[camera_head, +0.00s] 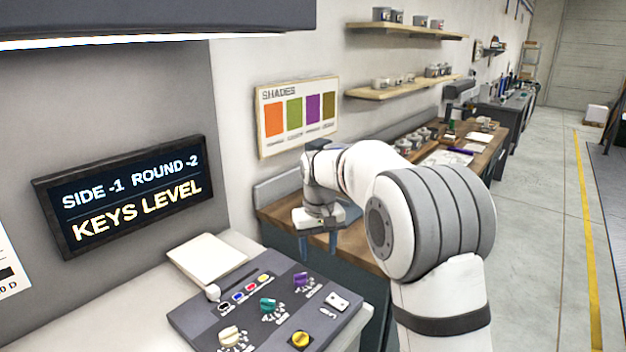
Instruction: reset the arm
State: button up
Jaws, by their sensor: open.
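My arm rises from the lower right of the head view and bends back to the left. My gripper (318,246) hangs at its end, pointing down, with two blue-grey fingers apart and nothing seen between them. It is beyond the back right of the dark control panel (190,316), in front of the wooden workbench, and appears clear of both. The panel carries a cream knob (229,336), a teal knob (268,305), a purple knob (300,279), a yellow button (300,339), a white switch (337,301) and a row of small coloured buttons.
A dark sign (128,196) reads "SIDE -1 ROUND -2 KEYS LEVEL". A cream pad (207,258) lies behind the panel. A shades chart (298,116) and shelves (405,88) with pots hang on the wall. The workbench (478,156) holds pots and papers. The floor at right is open.

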jog(key=s+d+m+t, duration=0.1)
jog(key=s+d, duration=0.4)
jog(key=s, duration=0.5)
jog(key=s+d+m, duration=0.1)
jog(key=s+d, duration=0.4)
jog(key=s, duration=0.5)
jog(key=s+d+m+t, duration=0.1)
jog(key=s+d, duration=0.4)
jog(key=s, duration=0.6)
jog(key=shift+r+m+t, duration=0.2)
jog(key=shift+m+t, duration=0.1)
jog(key=shift+m, duration=0.1)
